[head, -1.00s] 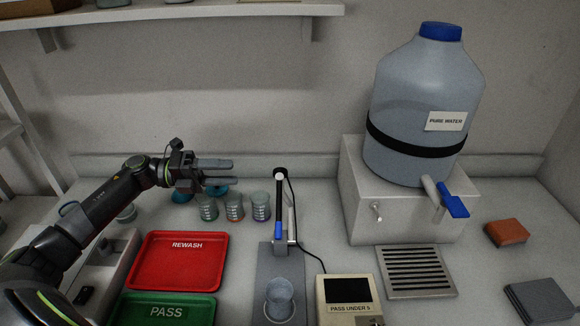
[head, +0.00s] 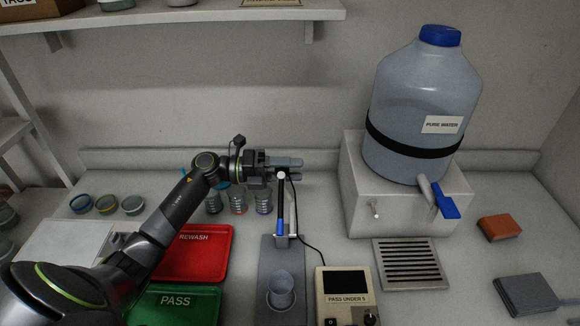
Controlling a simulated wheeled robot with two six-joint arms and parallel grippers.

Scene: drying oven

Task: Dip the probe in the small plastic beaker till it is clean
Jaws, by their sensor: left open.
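The probe (head: 280,203) is a slim black rod with a white top and a blue lower part. It hangs upright at its stand, with a black cable running to the meter. The small plastic beaker (head: 281,291) is clear and stands on the grey stand base (head: 270,252), in front of the probe. The probe's lower end is above and behind the beaker, apart from it. My left gripper (head: 297,168) is open, its fingers pointing right at the height of the probe's top. It overlaps the top in the picture; I cannot tell whether they touch. My right gripper is not in view.
A meter (head: 344,300) labelled PASS UNDER 5 stands right of the beaker. Red REWASH (head: 205,258) and green PASS trays (head: 178,303) lie left, partly under my arm. Several jars (head: 238,202) stand behind. A large water bottle (head: 425,110) stands on a box at right, beside a drain grate (head: 410,265).

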